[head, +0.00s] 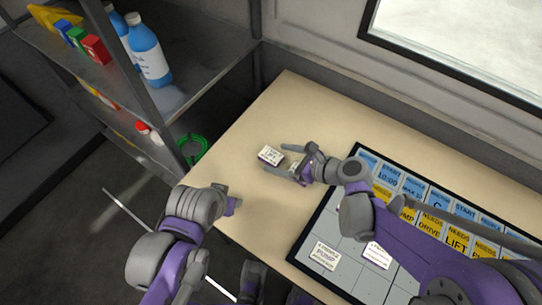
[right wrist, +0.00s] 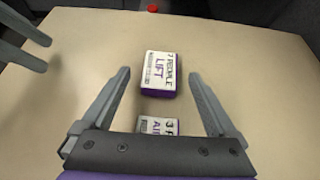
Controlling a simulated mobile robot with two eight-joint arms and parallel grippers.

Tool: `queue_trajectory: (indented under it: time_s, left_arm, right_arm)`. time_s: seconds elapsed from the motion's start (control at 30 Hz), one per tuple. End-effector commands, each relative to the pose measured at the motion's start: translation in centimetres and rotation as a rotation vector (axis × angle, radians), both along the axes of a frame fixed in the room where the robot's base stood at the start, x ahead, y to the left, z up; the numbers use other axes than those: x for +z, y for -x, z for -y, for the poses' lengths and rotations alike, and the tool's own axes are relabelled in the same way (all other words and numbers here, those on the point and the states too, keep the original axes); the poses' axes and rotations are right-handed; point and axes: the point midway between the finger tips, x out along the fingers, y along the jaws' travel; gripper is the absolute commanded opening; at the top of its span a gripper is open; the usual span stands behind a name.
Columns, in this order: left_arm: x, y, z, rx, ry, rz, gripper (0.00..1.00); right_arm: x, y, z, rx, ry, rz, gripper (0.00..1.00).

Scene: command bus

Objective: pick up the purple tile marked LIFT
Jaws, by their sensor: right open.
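The purple tile marked LIFT (right wrist: 160,72) lies flat on the table, with a white top label and purple sides. In the head view it is the small block (head: 269,155) left of the board. My right gripper (head: 277,159) is open, its fingertips on either side of the tile's near part in the right wrist view (right wrist: 160,75), with gaps to both sides. A second purple-sided tile (right wrist: 158,125), partly hidden by the gripper body, lies nearer the palm. My left gripper (head: 236,205) is near the table's left edge; its two separated fingers show in the right wrist view (right wrist: 35,52).
A black-edged board (head: 325,225) with blue and yellow cards and white-labelled tiles (head: 323,256) lies on the right. A shelf (head: 195,70) with blue bottles (head: 150,55) stands at left. The table (head: 290,105) is clear behind the tile.

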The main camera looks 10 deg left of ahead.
Motion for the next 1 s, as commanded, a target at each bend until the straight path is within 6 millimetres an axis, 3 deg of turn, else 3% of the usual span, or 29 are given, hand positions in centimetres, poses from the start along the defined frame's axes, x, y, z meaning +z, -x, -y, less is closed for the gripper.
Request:
queue_trajectory:
  time_s: [0.17, 0.43, 0.9, 1.0]
  left_arm:
    - [-0.2, 0.0, 0.0, 0.0, 0.0, -0.001, 0.5]
    - [-0.2, 0.0, 0.0, 0.0, 0.0, -0.001, 0.5]
    - [-0.2, 0.0, 0.0, 0.0, 0.0, -0.001, 0.5]
    - [-0.2, 0.0, 0.0, 0.0, 0.0, -0.001, 0.5]
  right_arm:
    - [-1.0, -0.6, -1.7, 0.001, 0.0, 0.0, 0.94]
    - [-1.1, -0.7, -1.9, -0.001, 0.0, 0.0, 0.94]
    - [-1.1, -0.7, -1.9, -0.001, 0.0, 0.0, 0.09]
    - [-1.1, -0.7, -1.9, -0.001, 0.0, 0.0, 0.01]
